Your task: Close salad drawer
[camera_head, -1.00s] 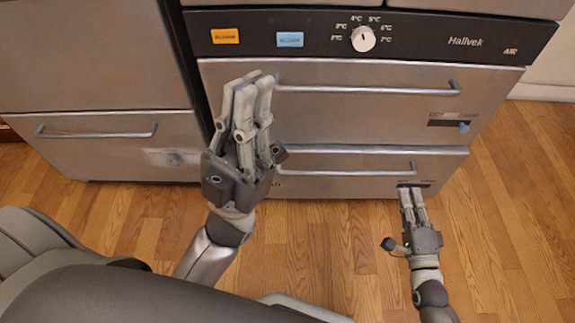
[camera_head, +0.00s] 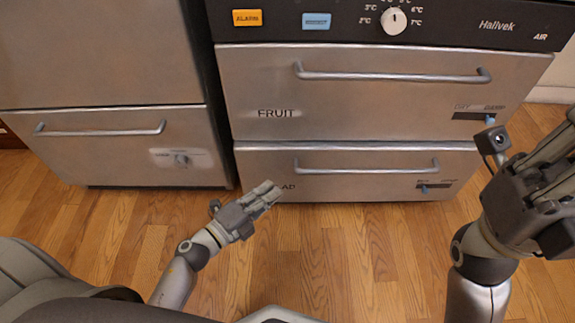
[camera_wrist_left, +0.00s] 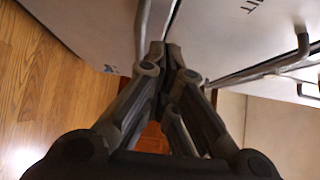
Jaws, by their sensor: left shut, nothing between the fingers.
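The salad drawer (camera_head: 345,178) is the lower steel drawer under the FRUIT drawer, with a bar handle (camera_head: 366,170) across its front. Its front looks about flush with the one above; I cannot tell whether a small gap is left. My left gripper (camera_head: 270,188) is shut and empty at the drawer's lower left end, covering part of its label. In the left wrist view its fingertips (camera_wrist_left: 166,48) meet near the seam between two steel fronts; contact is unclear. My right gripper (camera_head: 560,140) is raised at the right edge, its fingers partly cut off, away from the drawer.
The FRUIT drawer (camera_head: 380,100) above looks shut, below a black control panel (camera_head: 440,20) with a knob. A steel cabinet with a lower drawer (camera_head: 120,150) stands to the left. The wood floor (camera_head: 360,250) in front is clear.

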